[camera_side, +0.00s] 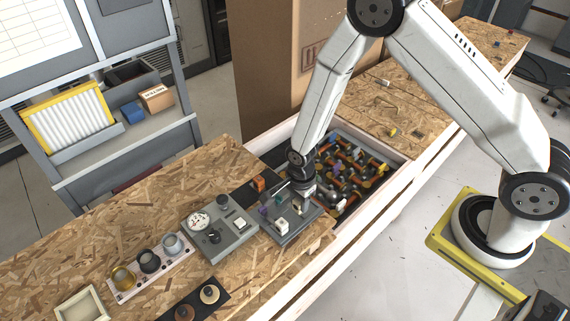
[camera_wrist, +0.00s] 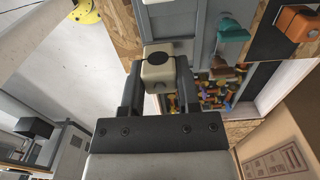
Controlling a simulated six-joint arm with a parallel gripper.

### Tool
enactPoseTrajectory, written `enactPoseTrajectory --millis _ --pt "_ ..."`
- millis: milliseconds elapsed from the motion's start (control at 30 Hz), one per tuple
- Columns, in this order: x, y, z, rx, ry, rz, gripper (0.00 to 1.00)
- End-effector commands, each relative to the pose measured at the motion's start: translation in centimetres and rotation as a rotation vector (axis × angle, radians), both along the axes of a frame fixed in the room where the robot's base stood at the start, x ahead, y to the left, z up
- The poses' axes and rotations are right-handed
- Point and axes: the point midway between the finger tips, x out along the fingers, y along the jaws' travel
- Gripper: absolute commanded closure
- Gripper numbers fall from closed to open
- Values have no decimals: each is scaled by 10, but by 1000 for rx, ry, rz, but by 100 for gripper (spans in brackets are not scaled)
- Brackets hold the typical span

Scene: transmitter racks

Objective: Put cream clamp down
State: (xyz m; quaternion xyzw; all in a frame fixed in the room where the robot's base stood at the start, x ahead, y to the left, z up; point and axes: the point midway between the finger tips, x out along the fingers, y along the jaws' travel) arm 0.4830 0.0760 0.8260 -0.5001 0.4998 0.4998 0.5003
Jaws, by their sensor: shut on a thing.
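My gripper (camera_wrist: 158,85) is shut on the cream clamp (camera_wrist: 157,70), a small block with a dark round top, gripped between both fingers in the wrist view. In the side view my gripper (camera_side: 304,196) is low over the right part of a grey plate (camera_side: 290,239) on the wooden bench. The held clamp is hard to make out there, and I cannot tell whether it touches the plate. A white piece (camera_side: 282,227) and a purple piece (camera_side: 263,211) stand on the plate, left of my gripper. A teal clamp (camera_wrist: 231,31) shows in the wrist view.
An orange clamp (camera_side: 258,184) is on a dark strip behind the plate. A bin of mixed parts (camera_side: 362,172) lies right of my gripper. A grey dial box (camera_side: 219,229) stands left of the plate. A large cardboard box (camera_side: 265,75) rises behind.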

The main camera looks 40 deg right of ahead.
Motion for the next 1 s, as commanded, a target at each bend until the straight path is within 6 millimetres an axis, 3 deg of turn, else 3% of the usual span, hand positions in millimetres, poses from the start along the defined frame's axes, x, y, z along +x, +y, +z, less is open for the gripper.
enactPoseTrajectory --millis 267,700,1000 --pt "2 0 -3 0 1 0 100" --pt "6 1 -36 0 0 0 100" --pt "6 1 -37 1 -2 0 100"
